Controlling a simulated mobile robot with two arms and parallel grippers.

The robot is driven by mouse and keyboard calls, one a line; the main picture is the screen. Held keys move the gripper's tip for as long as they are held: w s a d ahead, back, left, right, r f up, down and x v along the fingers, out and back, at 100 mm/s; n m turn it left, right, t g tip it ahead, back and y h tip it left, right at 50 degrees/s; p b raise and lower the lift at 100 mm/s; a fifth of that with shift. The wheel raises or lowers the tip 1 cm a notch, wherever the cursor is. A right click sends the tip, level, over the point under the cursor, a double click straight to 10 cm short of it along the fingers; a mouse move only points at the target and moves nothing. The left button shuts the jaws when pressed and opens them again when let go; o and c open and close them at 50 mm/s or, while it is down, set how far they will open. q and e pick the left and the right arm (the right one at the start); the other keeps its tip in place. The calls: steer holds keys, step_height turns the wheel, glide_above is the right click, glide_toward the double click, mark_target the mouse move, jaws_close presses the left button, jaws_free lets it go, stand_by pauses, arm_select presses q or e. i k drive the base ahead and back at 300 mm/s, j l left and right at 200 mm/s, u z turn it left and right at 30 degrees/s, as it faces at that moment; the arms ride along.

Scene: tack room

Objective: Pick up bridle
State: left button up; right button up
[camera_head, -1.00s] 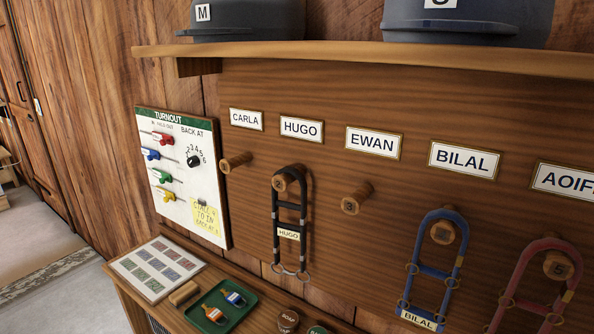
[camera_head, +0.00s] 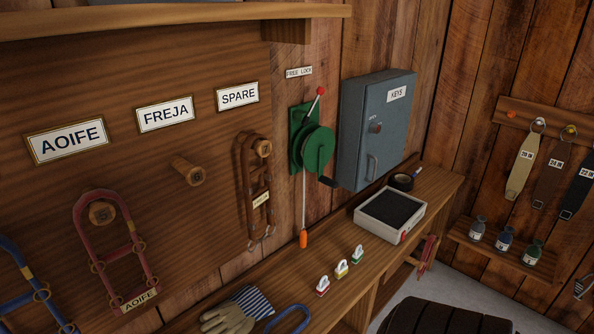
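A red bridle (camera_head: 108,240) with an AOIFE tag hangs on a wooden peg under the AOIFE label. A brown bridle (camera_head: 257,190) with a small tag hangs on a peg under the SPARE label. The peg (camera_head: 188,171) under the FREJA label is bare. Neither of my grippers shows in the head view.
A green winch (camera_head: 312,145) and a key cabinet (camera_head: 375,130) are on the wall.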

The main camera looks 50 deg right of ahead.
mark_target(251, 202)
steer(key=z, duration=1.45)
